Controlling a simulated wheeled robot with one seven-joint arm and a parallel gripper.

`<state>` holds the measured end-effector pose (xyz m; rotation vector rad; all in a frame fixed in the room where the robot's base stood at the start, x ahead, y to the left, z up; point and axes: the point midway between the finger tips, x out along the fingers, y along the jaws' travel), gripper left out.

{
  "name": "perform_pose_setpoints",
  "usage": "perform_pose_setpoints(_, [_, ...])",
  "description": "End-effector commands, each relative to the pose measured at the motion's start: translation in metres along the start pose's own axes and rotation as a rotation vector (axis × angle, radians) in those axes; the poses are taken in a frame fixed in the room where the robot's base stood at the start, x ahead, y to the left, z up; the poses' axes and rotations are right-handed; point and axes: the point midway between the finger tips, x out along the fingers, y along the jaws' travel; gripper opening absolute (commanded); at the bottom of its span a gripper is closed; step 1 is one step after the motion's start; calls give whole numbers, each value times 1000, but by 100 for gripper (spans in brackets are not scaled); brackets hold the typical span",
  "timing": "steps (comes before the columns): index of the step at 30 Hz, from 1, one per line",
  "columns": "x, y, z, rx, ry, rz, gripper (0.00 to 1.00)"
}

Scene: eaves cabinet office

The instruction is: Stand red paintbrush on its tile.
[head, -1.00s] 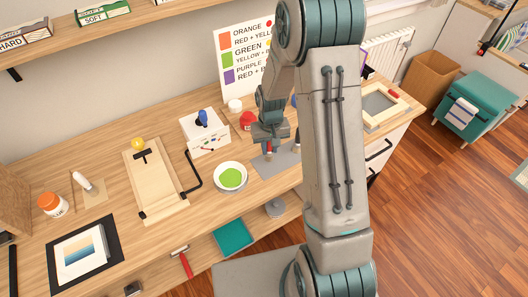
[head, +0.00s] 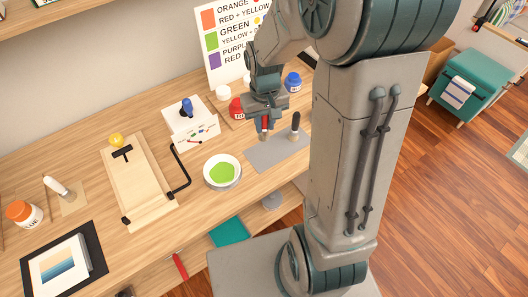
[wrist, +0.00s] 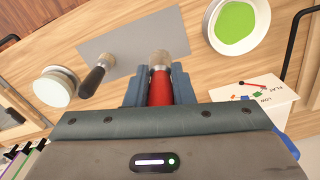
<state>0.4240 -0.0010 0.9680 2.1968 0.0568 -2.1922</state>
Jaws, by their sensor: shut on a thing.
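The red paintbrush (head: 265,123) hangs upright, bristles down, in my gripper (head: 266,115). In the wrist view its red handle (wrist: 160,88) is between the two fingers of my gripper (wrist: 160,88), with a metal ferrule and pale bristles beyond them. Below lies a flat grey tile (head: 272,156), also seen in the wrist view (wrist: 125,38). The brush is over or at the tile's back left part in the head view. I cannot tell whether the bristles touch it. A dark-handled brush (head: 295,127) stands upright on the tile's right part.
A bowl of green paint (head: 222,172) stands left of the tile. A white box (head: 190,128) is behind it. Red (head: 237,108) and blue (head: 293,81) jars stand close behind my gripper. A wooden board with a black bar (head: 140,180) lies further left.

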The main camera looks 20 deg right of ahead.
Motion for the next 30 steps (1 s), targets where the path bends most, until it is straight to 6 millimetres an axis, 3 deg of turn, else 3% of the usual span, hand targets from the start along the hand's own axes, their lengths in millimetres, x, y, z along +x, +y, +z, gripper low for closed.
perform_pose_setpoints(6, [40, 0, 2, -1, -7, -1, 0])
perform_pose_setpoints(18, [81, -1, 1, -1, -5, -1, 0])
perform_pose_setpoints(30, [89, 0, 0, -1, -1, 0, 0])
